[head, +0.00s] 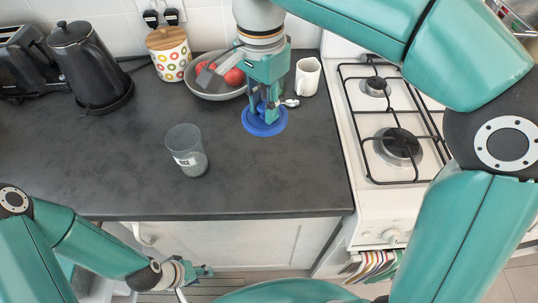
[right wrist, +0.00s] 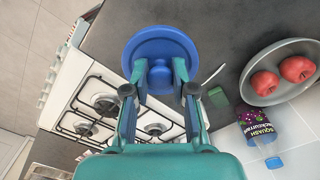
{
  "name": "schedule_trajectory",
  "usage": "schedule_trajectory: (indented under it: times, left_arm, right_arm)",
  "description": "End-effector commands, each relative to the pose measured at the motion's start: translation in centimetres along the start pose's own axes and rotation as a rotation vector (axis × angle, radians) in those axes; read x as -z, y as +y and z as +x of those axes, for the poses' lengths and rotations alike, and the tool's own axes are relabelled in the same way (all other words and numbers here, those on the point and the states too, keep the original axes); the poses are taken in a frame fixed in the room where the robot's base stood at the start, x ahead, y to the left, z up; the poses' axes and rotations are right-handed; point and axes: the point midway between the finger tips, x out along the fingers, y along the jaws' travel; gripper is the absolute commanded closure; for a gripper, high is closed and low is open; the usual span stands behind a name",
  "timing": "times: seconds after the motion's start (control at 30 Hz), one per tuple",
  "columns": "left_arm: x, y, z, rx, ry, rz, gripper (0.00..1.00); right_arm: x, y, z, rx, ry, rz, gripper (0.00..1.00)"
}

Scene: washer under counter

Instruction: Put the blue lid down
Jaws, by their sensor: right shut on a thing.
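The blue lid (head: 277,127) is a round disc with a raised knob, at the right part of the dark counter in the head view. It also shows in the right wrist view (right wrist: 160,35), its knob between the fingers. My right gripper (head: 266,112) points down over the lid and is shut on its knob. The lid is at or just above the counter; I cannot tell if it touches. A glass jar (head: 187,150) with a pale label stands on the counter, left of the lid. My left gripper (head: 203,271) is low, in front of the counter; its finger state is unclear.
A grey bowl (head: 207,84) with red apples lies behind the lid. A white mug (head: 308,77) and a spoon (head: 291,102) are close on its right. The gas hob (head: 390,120) is further right. A squash bottle (right wrist: 257,130) shows in the right wrist view. The front counter is clear.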

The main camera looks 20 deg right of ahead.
Motion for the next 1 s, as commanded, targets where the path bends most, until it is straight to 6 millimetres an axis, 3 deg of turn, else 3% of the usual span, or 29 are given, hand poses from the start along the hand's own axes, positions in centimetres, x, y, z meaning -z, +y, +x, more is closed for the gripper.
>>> schedule_trajectory:
  times: [0.1, 0.4, 1.0]
  left_arm:
    - [0.0, -0.2, 0.6, 0.000, 0.000, 0.000, 0.60]
    - [0.0, -0.3, 1.0, 0.000, 0.000, 0.000, 0.60]
    - [0.0, -0.4, 1.0, 0.000, 0.001, 0.000, 0.60]
  right_arm:
    - [0.1, 0.2, 3.4, -0.008, -0.001, 0.004, 1.00]
    - [0.2, 0.1, 10.9, -0.006, 0.000, 0.006, 1.00]
    - [0.2, 0.0, 17.3, -0.003, -0.001, 0.007, 1.00]
